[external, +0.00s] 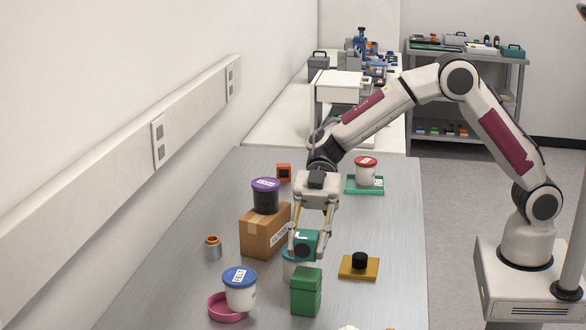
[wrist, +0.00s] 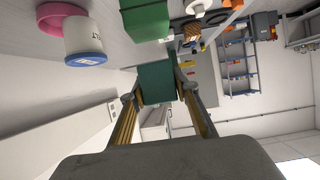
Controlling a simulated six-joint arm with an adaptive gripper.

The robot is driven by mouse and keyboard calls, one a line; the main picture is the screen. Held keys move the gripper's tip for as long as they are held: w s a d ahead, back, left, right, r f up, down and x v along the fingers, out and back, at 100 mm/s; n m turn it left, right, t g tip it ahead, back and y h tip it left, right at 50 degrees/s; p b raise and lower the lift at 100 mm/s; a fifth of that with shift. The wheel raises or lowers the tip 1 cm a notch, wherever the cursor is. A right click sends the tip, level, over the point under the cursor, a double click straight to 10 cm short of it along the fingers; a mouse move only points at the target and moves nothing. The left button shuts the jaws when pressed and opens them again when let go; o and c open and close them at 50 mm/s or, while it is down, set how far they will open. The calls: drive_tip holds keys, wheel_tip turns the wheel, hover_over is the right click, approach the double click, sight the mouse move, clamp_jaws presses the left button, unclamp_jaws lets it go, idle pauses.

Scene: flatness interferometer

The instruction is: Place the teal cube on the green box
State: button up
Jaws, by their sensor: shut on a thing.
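The teal cube (external: 305,241) is between the fingers of my gripper (external: 311,249) in the external view. It also shows in the wrist view (wrist: 157,82), gripped between the two fingertips. My gripper is shut on it and holds it raised, appearing just above and behind the green box. The green box (external: 306,293) stands on the table near the front, with its top bare. It shows at the top of the wrist view (wrist: 146,19), apart from the cube.
A white tub (external: 288,268) stands close behind the green box, partly hidden. A blue-lidded tub (external: 240,291) by a pink ring (external: 226,315) is to the left. A cardboard box (external: 259,237) bears a purple-lidded tub (external: 265,197). A yellow block (external: 359,270) lies right.

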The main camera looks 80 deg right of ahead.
sight(307, 258)
drive_tip(key=shift+f, duration=0.1)
drive_tip(key=shift+f, duration=1.75)
drive_tip(key=shift+f, duration=0.1)
drive_tip(key=o, duration=1.3)
drive_tip(key=shift+f, duration=0.1)
drive_tip(key=shift+d+r, duration=0.1)
drive_tip(key=shift+r, duration=0.1)
drive_tip(key=v, duration=1.1)
drive_tip(key=shift+d, duration=0.35)
drive_tip(key=shift+r, duration=0.25)
